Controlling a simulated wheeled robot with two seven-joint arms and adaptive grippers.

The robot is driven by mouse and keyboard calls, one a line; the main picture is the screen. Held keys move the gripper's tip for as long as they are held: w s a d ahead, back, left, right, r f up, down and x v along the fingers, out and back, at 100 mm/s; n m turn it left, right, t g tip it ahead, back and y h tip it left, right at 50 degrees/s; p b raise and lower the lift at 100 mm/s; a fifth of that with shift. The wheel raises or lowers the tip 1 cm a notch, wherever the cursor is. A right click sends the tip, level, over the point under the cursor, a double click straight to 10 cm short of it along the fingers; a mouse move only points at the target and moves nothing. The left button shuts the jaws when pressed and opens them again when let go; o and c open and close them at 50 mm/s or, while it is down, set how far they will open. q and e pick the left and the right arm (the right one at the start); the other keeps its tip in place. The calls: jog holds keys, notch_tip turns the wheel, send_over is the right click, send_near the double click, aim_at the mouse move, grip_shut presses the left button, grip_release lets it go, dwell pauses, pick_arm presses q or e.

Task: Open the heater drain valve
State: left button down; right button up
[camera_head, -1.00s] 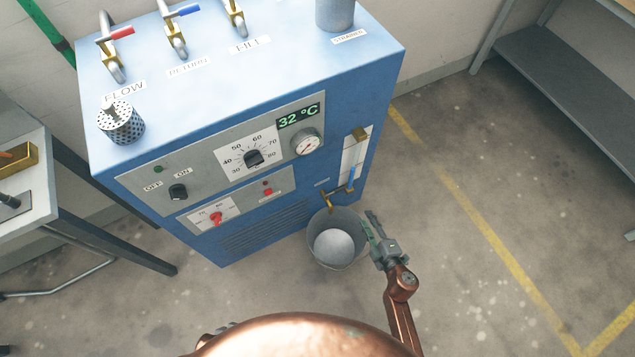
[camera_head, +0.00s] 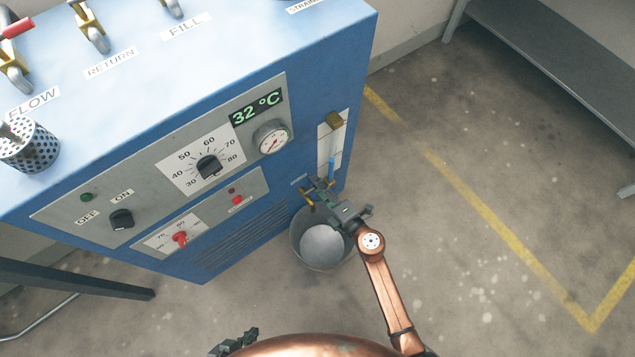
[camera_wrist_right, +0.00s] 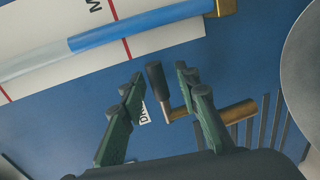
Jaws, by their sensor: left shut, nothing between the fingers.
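The drain valve is low on the front of the blue heater (camera_head: 235,205). Its brass spout (camera_head: 307,198) shows above the bucket (camera_head: 322,248); the spout also shows in the right wrist view (camera_wrist_right: 238,112). The valve's dark lever handle (camera_wrist_right: 155,78) shows between my right fingers in the wrist view. My right gripper (camera_head: 319,186) is at the valve, over the bucket's rim, and its fingers are open on either side of the lever. I cannot tell if they touch it. My left gripper (camera_head: 235,343) is shut and empty at the bottom edge, partly hidden by my body.
A level tube (camera_head: 331,165) with blue liquid is just above the valve. The front panel has a dial (camera_head: 209,167), a gauge (camera_head: 271,138), a black switch (camera_head: 121,219) and a red knob (camera_head: 180,238). Open floor lies to the right, with a shelf (camera_head: 560,60) behind.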

jog(key=shift+w, duration=0.1)
jog(key=shift+c, duration=0.5)
grip_shut()
